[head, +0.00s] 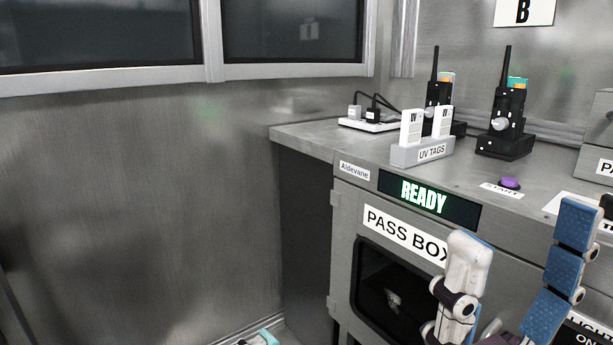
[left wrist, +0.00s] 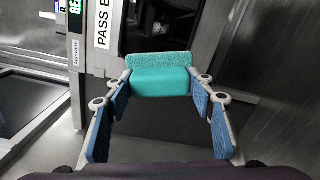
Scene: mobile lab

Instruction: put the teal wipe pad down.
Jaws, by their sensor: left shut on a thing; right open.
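The teal wipe pad (left wrist: 160,82) is held between the fingertips of my left gripper (left wrist: 161,79) in the left wrist view. It has a smooth block in front and a wider textured strip behind. I see no surface touching it there. In the head view only a small bit of teal and white shows at the bottom edge, left of the pass box. My right gripper (head: 522,232) is open and empty in the head view, its fingers spread in front of the right part of the pass box (head: 345,205).
The counter (head: 310,135) above the pass box holds a UV tags holder (head: 420,152), two radios (head: 508,110) in chargers, a power strip (head: 365,124) and a purple button (head: 510,183). The counter's left end is partly bare. A metal wall (head: 150,190) stands at left.

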